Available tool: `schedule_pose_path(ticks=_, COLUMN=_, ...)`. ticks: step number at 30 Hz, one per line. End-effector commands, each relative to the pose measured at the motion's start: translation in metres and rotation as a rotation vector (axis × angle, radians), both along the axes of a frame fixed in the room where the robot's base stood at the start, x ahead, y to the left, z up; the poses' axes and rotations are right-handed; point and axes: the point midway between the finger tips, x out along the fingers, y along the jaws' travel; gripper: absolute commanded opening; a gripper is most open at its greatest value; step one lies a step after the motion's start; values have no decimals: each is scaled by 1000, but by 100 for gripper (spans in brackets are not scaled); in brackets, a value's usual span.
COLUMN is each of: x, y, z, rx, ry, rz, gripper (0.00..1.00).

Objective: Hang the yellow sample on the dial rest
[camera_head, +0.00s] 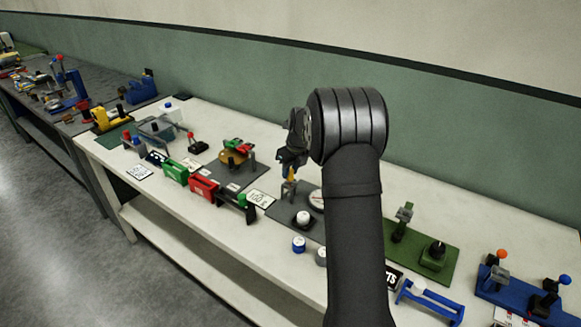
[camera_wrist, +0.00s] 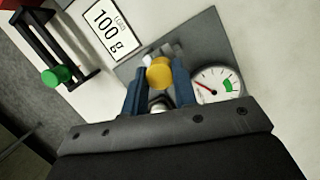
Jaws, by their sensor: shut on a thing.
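The yellow sample (camera_wrist: 159,72) is held between the two blue fingers of my gripper (camera_wrist: 158,82) in the wrist view. In the head view it shows as a small yellow piece (camera_head: 291,174) under my gripper (camera_head: 291,160). The round dial (camera_wrist: 217,84), white with a red needle and a green sector, lies right of the fingers on a grey plate (camera_wrist: 203,40). In the head view the dial (camera_head: 317,199) is partly hidden by my arm. A small pale metal part (camera_wrist: 168,50) shows just beyond the sample; I cannot tell whether they touch.
A card reading "100 g" (camera_wrist: 108,30) lies left of the plate. Farther left is a dark frame with a green knob (camera_wrist: 56,76). A white-topped knob (camera_head: 303,217) stands near the dial, with a blue-and-white cap (camera_head: 299,244) in front. A green board (camera_head: 423,250) lies to the right.

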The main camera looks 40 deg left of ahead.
Motion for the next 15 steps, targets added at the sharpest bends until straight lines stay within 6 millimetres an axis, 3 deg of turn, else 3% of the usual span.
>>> schedule_pose_path(ticks=15, x=0, y=0, z=-20, rx=0, ry=0, rz=0, gripper=4)
